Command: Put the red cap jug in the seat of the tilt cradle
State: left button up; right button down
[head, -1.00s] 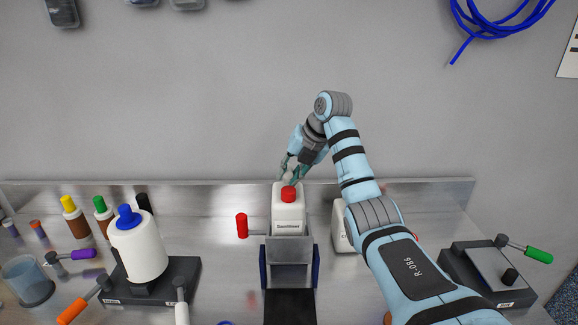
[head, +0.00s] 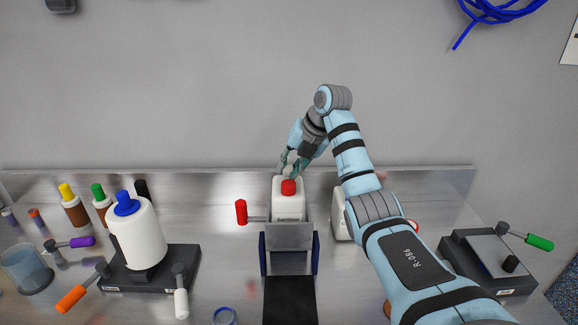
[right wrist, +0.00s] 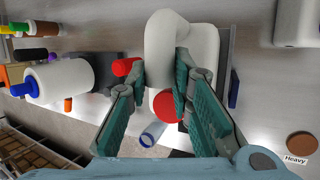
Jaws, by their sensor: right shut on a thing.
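The red cap jug (head: 288,208) is white with a red cap and stands upright at the middle of the bench. Its lower part is hidden behind the grey plate of the tilt cradle (head: 289,236), so I cannot tell whether its base rests on the seat. The cradle has blue side pieces and a red-knobbed lever on its left. My right gripper (head: 290,166) is shut on the jug's handle from above. In the right wrist view, the fingers (right wrist: 172,85) flank the white handle (right wrist: 165,45), with the red cap (right wrist: 166,106) below. My left gripper is out of view.
At left, a blue-capped white jug (head: 137,235) sits on a dark stand with orange and white handles. Bottles (head: 75,212) and a clear beaker (head: 27,270) are farther left. Another white container (head: 341,215) stands right of the cradle. A green-handled stand (head: 490,262) is far right.

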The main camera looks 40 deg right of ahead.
jog(key=c, duration=1.4)
grip_release()
jog(key=shift+r, duration=0.1)
jog(key=shift+o, duration=0.3)
jog(key=shift+s+a, duration=0.1)
jog(key=shift+a, duration=0.05)
